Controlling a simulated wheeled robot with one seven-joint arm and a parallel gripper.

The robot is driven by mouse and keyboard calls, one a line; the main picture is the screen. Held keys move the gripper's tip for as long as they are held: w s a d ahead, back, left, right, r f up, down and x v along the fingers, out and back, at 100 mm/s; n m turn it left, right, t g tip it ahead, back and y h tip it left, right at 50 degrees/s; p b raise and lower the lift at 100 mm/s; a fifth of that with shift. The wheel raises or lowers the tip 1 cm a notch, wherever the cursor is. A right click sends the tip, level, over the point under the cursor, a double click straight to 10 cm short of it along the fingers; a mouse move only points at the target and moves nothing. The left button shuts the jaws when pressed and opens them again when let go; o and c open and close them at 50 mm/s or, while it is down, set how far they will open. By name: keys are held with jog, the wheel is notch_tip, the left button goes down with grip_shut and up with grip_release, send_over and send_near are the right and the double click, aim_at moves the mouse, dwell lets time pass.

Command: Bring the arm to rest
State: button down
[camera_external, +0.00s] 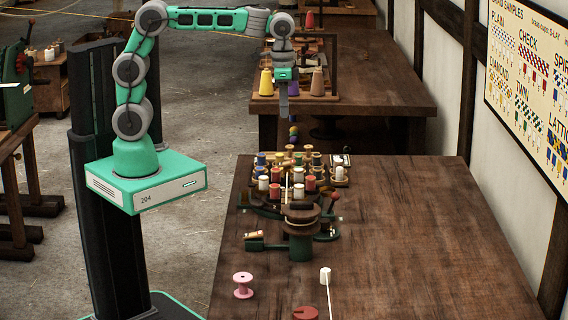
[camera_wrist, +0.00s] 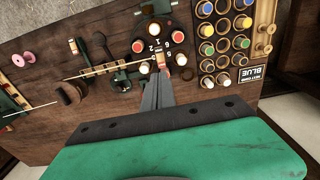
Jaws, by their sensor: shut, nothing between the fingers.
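My green and grey arm reaches from its column over toward the near wooden table (camera_external: 420,240). My gripper (camera_external: 283,116) points down above the far end of that table, over the floor gap or the table's back edge; I cannot tell which. It is shut and empty. In the wrist view my gripper (camera_wrist: 158,82) shows as two dark fingers pressed together, in front of the table with its spools and green braiding device (camera_wrist: 118,77). The fingertips appear close to a white and red spool (camera_wrist: 163,60), but I cannot tell the gap.
A tray of several spools (camera_external: 340,184) stands at the table's back, behind the braiding device (camera_external: 301,246). A pink spool (camera_external: 243,285), a white bobbin (camera_external: 325,275) and a red disc (camera_external: 306,313) lie in front. The table's right side is clear. Another table (camera_external: 390,92) stands behind.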

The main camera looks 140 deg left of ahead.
jog(key=shift+n, duration=0.3)
jog(key=f, duration=0.5)
jog(key=s+d+f, duration=0.1)
jog(key=f, duration=0.1)
jog(key=shift+f, duration=0.3)
jog(key=s+d+f+m+t, duration=0.1)
jog(key=d+m, duration=0.2)
jog(key=d, duration=0.8)
jog(key=s+d+f+m+t, duration=0.1)
jog(key=d+f+m, duration=0.1)
jog(key=d, duration=0.9)
jog(key=w+d+r+m+t, duration=0.1)
jog(key=d+r+m, duration=0.3)
jog(key=d, duration=0.6)
jog(key=shift+w+r+t, duration=0.3)
jog(key=shift+w+r, duration=0.05)
jog(key=shift+w, duration=0.1)
